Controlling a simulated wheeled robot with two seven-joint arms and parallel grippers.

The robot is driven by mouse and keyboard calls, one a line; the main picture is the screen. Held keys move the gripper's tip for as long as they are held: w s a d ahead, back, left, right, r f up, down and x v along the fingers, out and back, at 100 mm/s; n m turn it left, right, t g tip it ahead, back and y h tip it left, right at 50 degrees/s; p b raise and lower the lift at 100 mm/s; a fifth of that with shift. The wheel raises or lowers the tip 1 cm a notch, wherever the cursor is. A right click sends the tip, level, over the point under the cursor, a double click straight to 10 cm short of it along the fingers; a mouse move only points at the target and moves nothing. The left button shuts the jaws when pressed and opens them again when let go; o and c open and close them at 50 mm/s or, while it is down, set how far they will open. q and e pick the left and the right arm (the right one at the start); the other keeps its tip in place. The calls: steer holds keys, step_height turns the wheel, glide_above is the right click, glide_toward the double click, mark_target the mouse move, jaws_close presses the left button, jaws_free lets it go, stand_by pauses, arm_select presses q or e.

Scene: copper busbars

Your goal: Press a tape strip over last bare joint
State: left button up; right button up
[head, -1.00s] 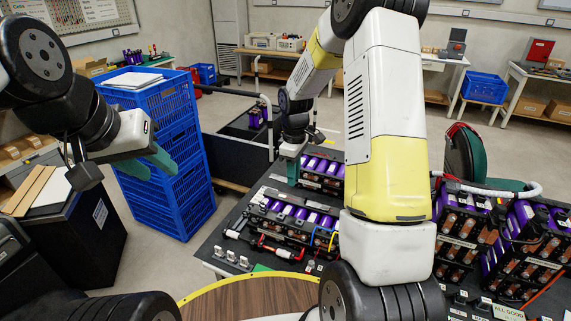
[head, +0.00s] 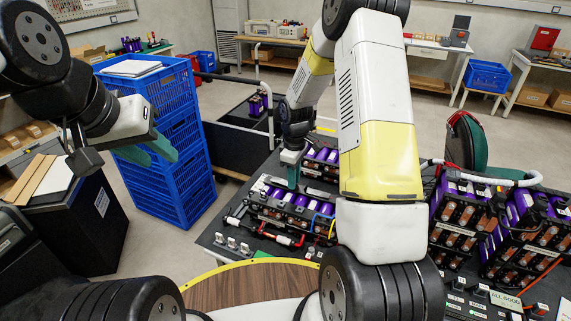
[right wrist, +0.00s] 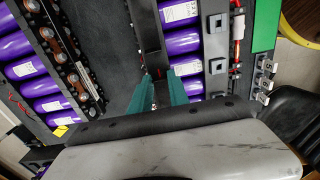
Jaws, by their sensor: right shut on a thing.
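My right gripper (head: 292,178) reaches down over the battery modules on the dark bench, its teal fingers close together. In the right wrist view its fingers (right wrist: 163,92) flank a dark piece (right wrist: 154,61), which looks like the tape strip; its outline is hard to make out. The fingertips are beside a row of purple cells (right wrist: 183,45). The near battery module (head: 290,210) is below the gripper in the head view. My left gripper (head: 150,152) is open and empty in front of the blue crates. I cannot make out which joint is bare.
More modules with copper bars (head: 465,215) stand at the bench's right, partly behind my right arm. Stacked blue crates (head: 185,180) stand left of the bench. Metal clips (head: 230,243) lie at the bench's near left edge. A green-backed chair (head: 470,150) is behind.

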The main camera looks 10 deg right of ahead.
steer(key=shift+f, duration=0.35)
stand_by(1.2)
steer(key=o, duration=0.9)
steer(key=shift+r, duration=0.15)
step_height(320, 180, up, 8)
steer(key=shift+f, duration=0.25)
steer(key=shift+r, duration=0.1)
steer(key=s+r+m+t, duration=0.15)
steer(key=s+r, duration=0.25)
steer(key=r, duration=0.5)
steer(key=s+r+m+t, duration=0.1)
steer(key=s+r+m, duration=0.2)
steer(key=s, duration=0.4)
steer(key=s+r+m+t+y, duration=0.1)
steer(key=s+r+m+t, duration=0.1)
steer(key=s+r, duration=0.4)
steer(key=s+a+r+m+t+y, duration=0.1)
steer(key=s+r+m, duration=0.3)
steer(key=s, duration=0.3)
steer(key=shift+s+a+r+t, duration=0.1)
steer(key=shift+s+r+t, duration=0.25)
steer(key=shift+s+r, duration=0.1)
